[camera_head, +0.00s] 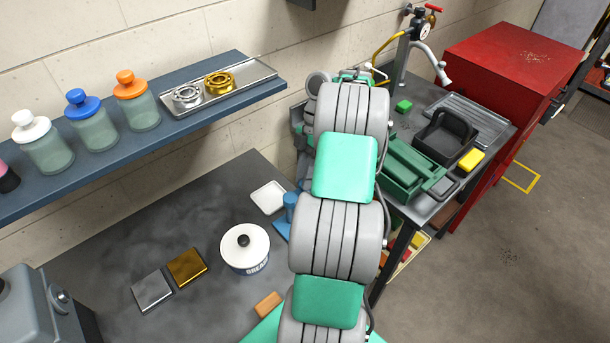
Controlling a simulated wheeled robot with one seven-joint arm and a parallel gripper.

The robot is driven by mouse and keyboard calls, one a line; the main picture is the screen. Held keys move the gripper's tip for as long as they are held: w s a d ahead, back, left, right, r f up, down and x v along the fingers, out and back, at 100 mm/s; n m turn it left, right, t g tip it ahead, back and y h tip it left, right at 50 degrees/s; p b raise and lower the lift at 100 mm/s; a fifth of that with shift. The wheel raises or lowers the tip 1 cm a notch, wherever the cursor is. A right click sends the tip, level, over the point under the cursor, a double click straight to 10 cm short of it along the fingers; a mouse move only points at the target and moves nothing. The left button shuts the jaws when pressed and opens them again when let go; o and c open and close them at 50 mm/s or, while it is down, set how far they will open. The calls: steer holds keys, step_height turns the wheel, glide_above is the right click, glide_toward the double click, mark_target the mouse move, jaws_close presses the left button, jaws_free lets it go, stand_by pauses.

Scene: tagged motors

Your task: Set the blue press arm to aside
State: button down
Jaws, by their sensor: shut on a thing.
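My arm covers the middle of the head view, and I cannot make out my gripper's fingers behind its links. A blue part (290,207) shows just left of my arm, at the back right of the dark worktop. It has a round upright piece and a flat foot, and my arm hides the rest. It may belong to the blue press arm, but I cannot tell. What my gripper touches or holds is hidden.
A white lidded pot (245,252), a white dish (268,197), silver (152,291) and gold (187,267) plates and an orange-brown block (268,304) lie on the worktop. A blue shelf (180,139) with bottles overhangs. Right stands a sink bench with green crates (408,172).

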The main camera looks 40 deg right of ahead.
steer(key=shift+f+n, duration=0.1)
steer(key=shift+n, duration=0.2)
steer(key=c, duration=1.2)
jaws_free()
steer(key=shift+r, duration=0.3)
step_height(320, 180, up, 4)
steer(key=p, duration=0.3)
steer(key=shift+f, duration=0.2)
steer(key=s+a+r, duration=0.2)
steer(key=s+r, duration=0.1)
steer(key=s+a+r+b, duration=0.1)
steer(key=s+a+r, duration=0.2)
steer(key=s, duration=0.1)
steer(key=s+a+r, duration=0.3)
steer(key=s, duration=0.1)
steer(key=shift+s+a, duration=0.1)
steer(key=shift+a, duration=0.15)
